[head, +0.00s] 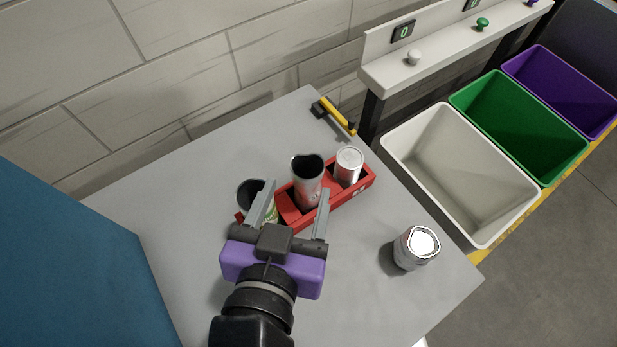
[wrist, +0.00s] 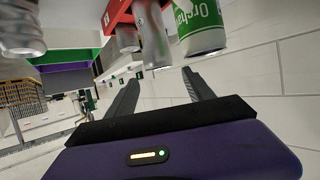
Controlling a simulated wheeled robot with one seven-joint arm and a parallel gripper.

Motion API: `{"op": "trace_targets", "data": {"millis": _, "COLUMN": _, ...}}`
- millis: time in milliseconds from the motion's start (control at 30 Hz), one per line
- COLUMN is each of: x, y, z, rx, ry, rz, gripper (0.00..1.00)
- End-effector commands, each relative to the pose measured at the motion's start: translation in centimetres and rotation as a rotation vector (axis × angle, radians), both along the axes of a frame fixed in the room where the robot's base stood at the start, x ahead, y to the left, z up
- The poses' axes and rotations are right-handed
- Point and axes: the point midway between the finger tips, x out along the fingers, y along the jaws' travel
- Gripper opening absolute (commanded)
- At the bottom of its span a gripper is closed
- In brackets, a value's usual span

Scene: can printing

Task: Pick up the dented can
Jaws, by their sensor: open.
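The likely dented can (head: 308,188) stands upright in the middle of the red holder (head: 363,187), its dark open top bent into a heart shape. A can with a green label (head: 270,210) stands at the holder's left, partly hidden by a finger. A silver can (head: 348,167) stands at its right end. My gripper (head: 295,192) is open and empty, its fingers pointing toward the holder's left and middle cans. In the wrist view, the cans show upside down above the fingers, with a silver can (wrist: 155,35) beside the green-labelled can (wrist: 204,40).
Another can (head: 406,252) stands alone at the table's right. A yellow-and-black tool (head: 338,115) lies at the back edge. White (head: 398,160), green (head: 475,105) and purple (head: 520,62) bins stand beyond the right edge. A blue panel (head: 60,270) is at the left.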

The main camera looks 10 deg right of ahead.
Motion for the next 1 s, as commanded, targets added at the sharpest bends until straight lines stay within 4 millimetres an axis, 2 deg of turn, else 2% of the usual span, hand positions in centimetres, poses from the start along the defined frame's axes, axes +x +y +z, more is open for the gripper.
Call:
{"op": "trace_targets", "data": {"millis": 100, "x": 1.7, "y": -0.8, "z": -0.5, "rx": -0.002, "ry": -0.001, "rz": -0.001, "gripper": 0.61}}
{"op": "trace_targets", "data": {"millis": 367, "x": 3.3, "y": -1.4, "z": -1.3, "rx": -0.002, "ry": 0.0, "rz": -0.001, "gripper": 0.61}}
{"op": "trace_targets", "data": {"millis": 700, "x": 6.9, "y": -3.2, "z": -3.0, "rx": -0.003, "ry": -0.001, "rz": 0.0, "gripper": 0.61}}
{"op": "trace_targets", "data": {"millis": 1000, "x": 7.2, "y": -3.3, "z": -3.4, "rx": 0.0, "ry": 0.0, "rz": 0.001, "gripper": 0.61}}
